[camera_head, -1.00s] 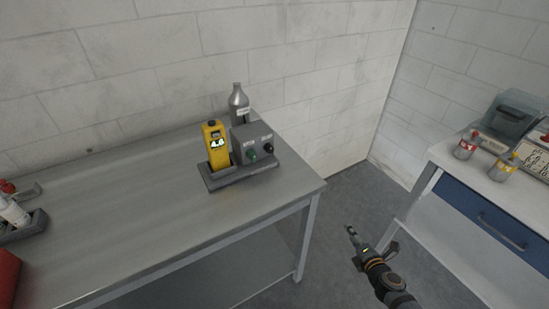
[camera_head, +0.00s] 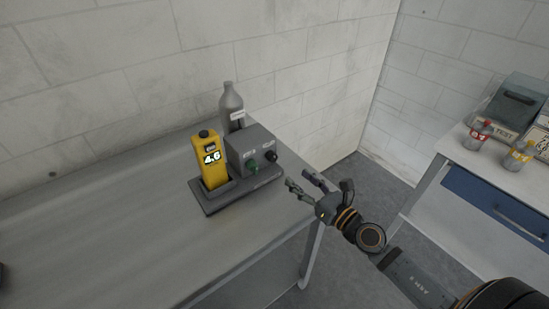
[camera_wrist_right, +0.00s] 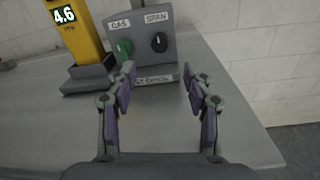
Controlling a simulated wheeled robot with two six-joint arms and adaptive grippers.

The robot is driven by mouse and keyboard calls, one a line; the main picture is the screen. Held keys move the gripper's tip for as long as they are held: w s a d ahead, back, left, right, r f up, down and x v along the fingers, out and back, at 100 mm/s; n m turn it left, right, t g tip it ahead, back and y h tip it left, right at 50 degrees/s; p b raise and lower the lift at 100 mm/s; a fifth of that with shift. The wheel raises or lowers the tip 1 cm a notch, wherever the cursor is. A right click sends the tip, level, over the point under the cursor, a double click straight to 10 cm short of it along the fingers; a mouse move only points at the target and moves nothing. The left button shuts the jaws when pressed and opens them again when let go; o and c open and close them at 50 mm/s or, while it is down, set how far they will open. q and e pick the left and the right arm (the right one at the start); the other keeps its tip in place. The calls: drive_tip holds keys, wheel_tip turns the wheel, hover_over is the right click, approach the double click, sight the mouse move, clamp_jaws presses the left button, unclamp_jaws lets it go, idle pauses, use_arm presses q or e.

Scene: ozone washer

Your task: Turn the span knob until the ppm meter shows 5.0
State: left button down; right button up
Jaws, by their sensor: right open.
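The yellow ppm meter (camera_head: 208,160) stands in a dark cradle on the bench and reads 4.6; it also shows in the right wrist view (camera_wrist_right: 74,32). Beside it is a grey control box (camera_head: 243,147) with a green gas knob (camera_head: 252,165) and a black span knob (camera_head: 271,156). In the right wrist view the span knob (camera_wrist_right: 159,42) lies beyond my fingertips, between their lines, with nothing touching it. My right gripper (camera_head: 306,182) is open and empty, in front of the box near the bench's right end. My left gripper is not in view.
A grey gas bottle (camera_head: 231,105) stands behind the box.

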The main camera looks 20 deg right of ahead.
sight(275, 159)
drive_tip(key=shift+r+p+x, duration=0.25)
drive_tip(key=shift+p+x, duration=0.4)
drive_tip(key=shift+x, duration=0.6)
drive_tip(key=x, duration=0.3)
drive_tip(key=p+x, duration=0.1)
drive_tip(key=x, duration=0.2)
drive_tip(key=shift+w+a+f, duration=0.15)
drive_tip(key=shift+w+f, duration=0.1)
drive_tip(key=shift+w, duration=0.05)
drive_tip(key=shift+w+a, duration=0.15)
drive_tip(key=shift+w, duration=0.2)
drive_tip(key=shift+w+a, duration=0.1)
drive_tip(key=shift+w, duration=0.1)
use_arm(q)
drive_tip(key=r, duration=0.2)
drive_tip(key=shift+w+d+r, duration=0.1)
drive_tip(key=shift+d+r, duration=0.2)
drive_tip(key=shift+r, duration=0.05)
use_arm(e)
clamp_jaws()
